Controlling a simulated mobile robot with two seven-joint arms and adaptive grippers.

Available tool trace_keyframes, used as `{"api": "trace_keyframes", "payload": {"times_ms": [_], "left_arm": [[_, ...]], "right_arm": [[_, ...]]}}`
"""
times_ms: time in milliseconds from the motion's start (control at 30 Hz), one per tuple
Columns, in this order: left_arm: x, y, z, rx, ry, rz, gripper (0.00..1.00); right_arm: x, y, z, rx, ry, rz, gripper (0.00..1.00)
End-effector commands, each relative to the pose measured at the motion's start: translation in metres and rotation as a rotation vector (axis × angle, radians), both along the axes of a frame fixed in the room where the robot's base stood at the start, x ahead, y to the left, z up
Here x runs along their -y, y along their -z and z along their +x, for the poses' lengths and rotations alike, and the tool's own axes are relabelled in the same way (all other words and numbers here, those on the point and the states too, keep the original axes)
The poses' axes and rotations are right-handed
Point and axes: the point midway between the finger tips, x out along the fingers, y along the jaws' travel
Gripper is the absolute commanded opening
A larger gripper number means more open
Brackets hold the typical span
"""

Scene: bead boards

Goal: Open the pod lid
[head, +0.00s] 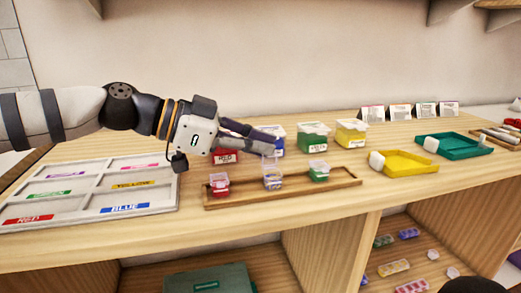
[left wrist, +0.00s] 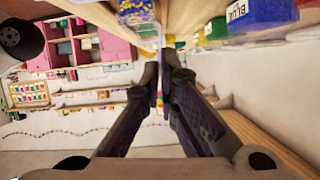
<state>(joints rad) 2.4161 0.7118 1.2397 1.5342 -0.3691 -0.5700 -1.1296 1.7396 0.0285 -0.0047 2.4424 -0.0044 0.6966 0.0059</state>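Three small clear pods with lids stand on a long wooden tray (head: 335,185): a red pod (head: 219,187) at left, a mixed-bead pod (head: 272,181) in the middle and a green pod (head: 319,174) at right. My left gripper (head: 277,146) comes in from the left, its fingertips just above and behind the middle pod. In the left wrist view, its fingers (left wrist: 161,60) lie close together with a narrow gap; whether they grip anything is unclear. The mixed-bead pod (left wrist: 137,12) shows beyond the tips there. I cannot tell whether its lid is raised. My right gripper is out of view.
Behind the tray stand red (head: 226,157), blue (head: 279,145), green (head: 314,137) and yellow (head: 351,133) bead boxes. A white sorting board (head: 77,197) with colour labels lies at left. A yellow tray (head: 408,163) and a teal tray (head: 456,145) lie at right.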

Motion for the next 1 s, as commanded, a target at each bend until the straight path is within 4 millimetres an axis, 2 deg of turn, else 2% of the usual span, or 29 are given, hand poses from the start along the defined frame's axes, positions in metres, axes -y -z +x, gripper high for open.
{"api": "trace_keyframes", "payload": {"times_ms": [433,1000], "left_arm": [[-0.003,0.001,0.012,-0.246,0.0,-0.071,0.0],[-0.004,0.002,0.015,-0.299,0.0,-0.087,0.0]], "right_arm": [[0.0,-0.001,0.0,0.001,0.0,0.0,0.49],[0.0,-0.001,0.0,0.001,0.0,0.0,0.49]]}}
